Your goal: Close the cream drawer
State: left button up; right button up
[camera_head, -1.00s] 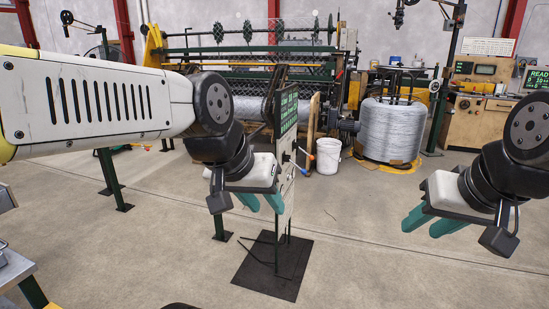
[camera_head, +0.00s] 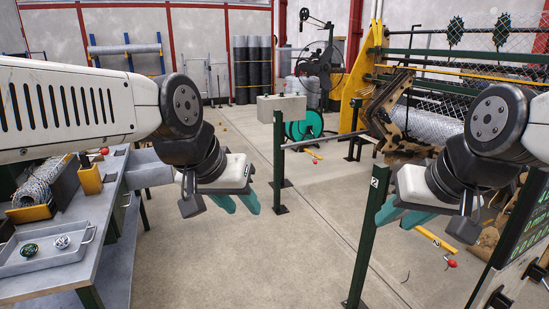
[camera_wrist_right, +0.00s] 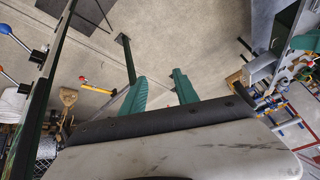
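I cannot make out a clearly cream drawer in either current view. A pale grey, drawer-like box (camera_head: 148,170) juts from the right side of the workbench (camera_head: 118,235); my left wrist partly hides it, and I cannot tell if it is the drawer. My left gripper (camera_head: 237,204) is in the air to the right of that box, its teal fingers apart and empty. My right gripper (camera_head: 393,214) is in the air in front of a green post, its fingers apart and empty. In the right wrist view its fingers (camera_wrist_right: 160,92) are spread with floor between them.
A metal tray (camera_head: 45,252) with two small balls and a coil of wire (camera_head: 42,182) are on the bench. A green post (camera_head: 368,235) stands by my right gripper. A dark display panel (camera_head: 520,235) is at lower right. Open floor (camera_head: 270,270) lies between bench and post.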

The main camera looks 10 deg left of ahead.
aim_at(150, 165)
jog(key=i+u, duration=0.4)
jog(key=i+l+u, duration=0.55)
jog(key=i+u, duration=0.2)
jog(key=i+l+u, duration=0.4)
jog(key=i+j, duration=0.15)
jog(key=i, duration=0.35)
jog(key=i+j, duration=0.15)
jog(key=i, duration=0.4)
jog(key=i+j, duration=0.15)
jog(key=i, duration=0.35)
jog(key=i+j, duration=0.15)
jog(key=i, duration=0.4)
jog(key=u, duration=0.05)
